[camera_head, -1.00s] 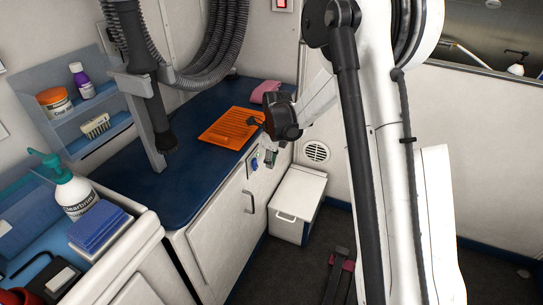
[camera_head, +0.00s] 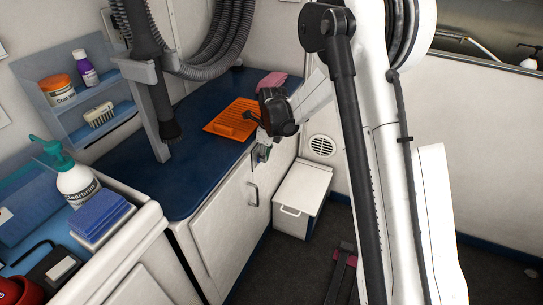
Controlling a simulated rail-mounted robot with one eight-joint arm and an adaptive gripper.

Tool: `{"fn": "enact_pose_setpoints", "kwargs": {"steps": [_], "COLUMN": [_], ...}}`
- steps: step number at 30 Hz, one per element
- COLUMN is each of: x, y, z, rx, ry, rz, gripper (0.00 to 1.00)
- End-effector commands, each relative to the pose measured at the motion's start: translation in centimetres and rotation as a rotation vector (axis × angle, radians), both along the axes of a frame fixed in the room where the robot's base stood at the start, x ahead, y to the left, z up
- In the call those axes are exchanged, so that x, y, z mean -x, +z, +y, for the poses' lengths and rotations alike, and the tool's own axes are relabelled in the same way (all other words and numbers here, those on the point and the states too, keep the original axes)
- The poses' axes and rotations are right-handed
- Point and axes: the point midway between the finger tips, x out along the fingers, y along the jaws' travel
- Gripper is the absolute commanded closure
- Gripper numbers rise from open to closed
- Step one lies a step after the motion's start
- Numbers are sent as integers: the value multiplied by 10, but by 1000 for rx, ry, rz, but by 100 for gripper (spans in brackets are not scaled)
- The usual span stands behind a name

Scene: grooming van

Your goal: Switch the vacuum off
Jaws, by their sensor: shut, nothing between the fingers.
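The vacuum's grey corrugated hose (camera_head: 222,40) hangs in loops on the back wall. A black brush-ended nozzle (camera_head: 160,105) hangs upright in a grey holder (camera_head: 140,72) above the blue counter. I cannot pick out the vacuum's switch in this view. My gripper (camera_head: 250,116) is shut and empty. It is in front of the orange mat's right end, to the right of the nozzle and apart from it. Its dark body hides part of the mat and counter edge, and its fingertips are small and hard to make out.
An orange mat (camera_head: 228,122) and a pink cloth (camera_head: 271,82) lie on the blue counter (camera_head: 190,178). Small items (camera_head: 262,153) hang at the counter's front edge. A white bin (camera_head: 301,194) stands below. A pump bottle (camera_head: 76,184) and blue sponges (camera_head: 100,213) are at left.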

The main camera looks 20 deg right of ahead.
Motion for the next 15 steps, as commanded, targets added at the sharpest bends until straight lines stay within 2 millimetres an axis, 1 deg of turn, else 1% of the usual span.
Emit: {"fn": "enact_pose_setpoints", "kwargs": {"steps": [1,9,15], "x": [0,0,0], "y": [0,1,8], "z": [6,4,4], "rx": [-7,-6,-5], "ry": [7,5,5], "rz": [-6,-4,-4], "gripper": [100,100,100]}}
